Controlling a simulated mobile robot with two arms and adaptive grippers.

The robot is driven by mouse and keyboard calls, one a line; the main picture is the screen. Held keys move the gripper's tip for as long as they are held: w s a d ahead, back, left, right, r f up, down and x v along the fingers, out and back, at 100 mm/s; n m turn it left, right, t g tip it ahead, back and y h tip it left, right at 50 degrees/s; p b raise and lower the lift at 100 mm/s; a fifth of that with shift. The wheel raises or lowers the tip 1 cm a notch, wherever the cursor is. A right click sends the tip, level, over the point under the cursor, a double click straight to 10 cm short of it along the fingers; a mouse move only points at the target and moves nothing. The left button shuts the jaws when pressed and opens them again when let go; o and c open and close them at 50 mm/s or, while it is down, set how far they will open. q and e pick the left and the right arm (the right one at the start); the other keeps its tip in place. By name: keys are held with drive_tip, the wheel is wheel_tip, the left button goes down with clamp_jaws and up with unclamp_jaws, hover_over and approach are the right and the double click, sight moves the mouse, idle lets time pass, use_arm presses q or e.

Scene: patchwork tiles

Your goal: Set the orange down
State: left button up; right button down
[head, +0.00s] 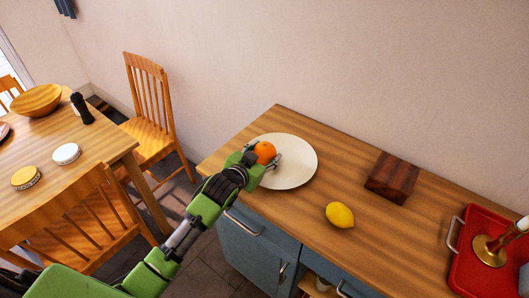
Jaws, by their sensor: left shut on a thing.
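The orange (265,152) is a small round fruit over the left part of a white plate (297,165) on the wooden counter. My left gripper (262,160) comes in from the lower left and is shut on the orange. Its fingers hide the lower part of the fruit. I cannot tell whether the orange touches the plate or is held just above it. My right gripper is not in view.
On the counter (300,222), a lemon (340,215) and a dark wooden block (392,177) lie right of the plate. A red tray (468,262) with a brass candlestick (492,248) is at far right. A dining table (60,142) and chairs stand left.

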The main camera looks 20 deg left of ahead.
use_arm(q)
drive_tip(key=o, duration=1.4)
drive_tip(key=shift+c, duration=0.2)
drive_tip(key=shift+r, duration=0.15)
drive_tip(key=shift+s, duration=0.3)
drive_tip(key=v, duration=1.1)
drive_tip(key=shift+s+r, duration=0.15)
drive_tip(key=shift+s, duration=0.05)
